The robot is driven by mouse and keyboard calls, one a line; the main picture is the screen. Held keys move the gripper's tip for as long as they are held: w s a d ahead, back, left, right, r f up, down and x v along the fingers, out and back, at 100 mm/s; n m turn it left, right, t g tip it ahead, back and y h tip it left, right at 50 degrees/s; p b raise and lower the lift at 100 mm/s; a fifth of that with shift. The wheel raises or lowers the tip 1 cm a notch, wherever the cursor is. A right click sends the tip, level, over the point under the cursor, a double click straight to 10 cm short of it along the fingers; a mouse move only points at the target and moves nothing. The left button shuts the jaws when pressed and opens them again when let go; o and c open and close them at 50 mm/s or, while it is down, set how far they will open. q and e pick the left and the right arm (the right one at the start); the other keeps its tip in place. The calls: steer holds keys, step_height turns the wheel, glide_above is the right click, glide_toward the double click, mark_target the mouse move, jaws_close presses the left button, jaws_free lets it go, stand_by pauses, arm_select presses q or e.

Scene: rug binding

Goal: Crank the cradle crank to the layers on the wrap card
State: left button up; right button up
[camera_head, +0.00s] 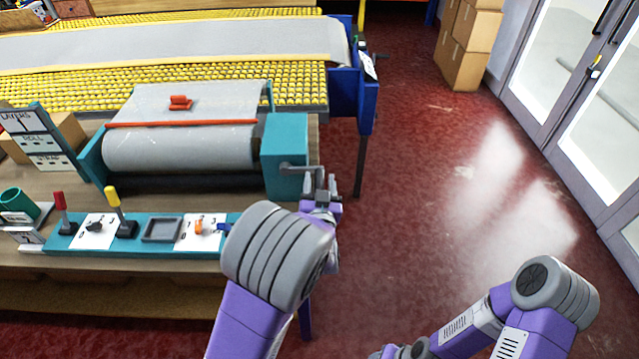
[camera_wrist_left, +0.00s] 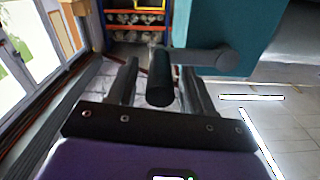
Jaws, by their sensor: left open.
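The cradle crank (camera_head: 296,169) is a grey arm on the teal end box (camera_head: 285,150) of the roll cradle. In the left wrist view the crank arm (camera_wrist_left: 208,60) ends in a dark round handle (camera_wrist_left: 160,85). My left gripper (camera_head: 321,188) is open at the crank. Its fingers (camera_wrist_left: 160,88) stand on either side of the handle, apparently not closed on it. The wrap card (camera_head: 38,143), with LAYERS, ROLL and STRAP rows, stands at the left; its marks are too small to read. My right gripper is out of view; only its arm shows at lower right.
A grey rug roll (camera_head: 180,146) lies in the cradle. A teal control panel (camera_head: 150,246) with red and yellow levers sits at the bench's front. Yellow rollers (camera_head: 230,97) lie behind. Cardboard boxes (camera_head: 468,45) and glass doors stand right. The red floor between is clear.

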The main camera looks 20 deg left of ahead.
arm_select(q)
steer(key=shift+w, duration=0.15)
jaws_close()
stand_by(0.4)
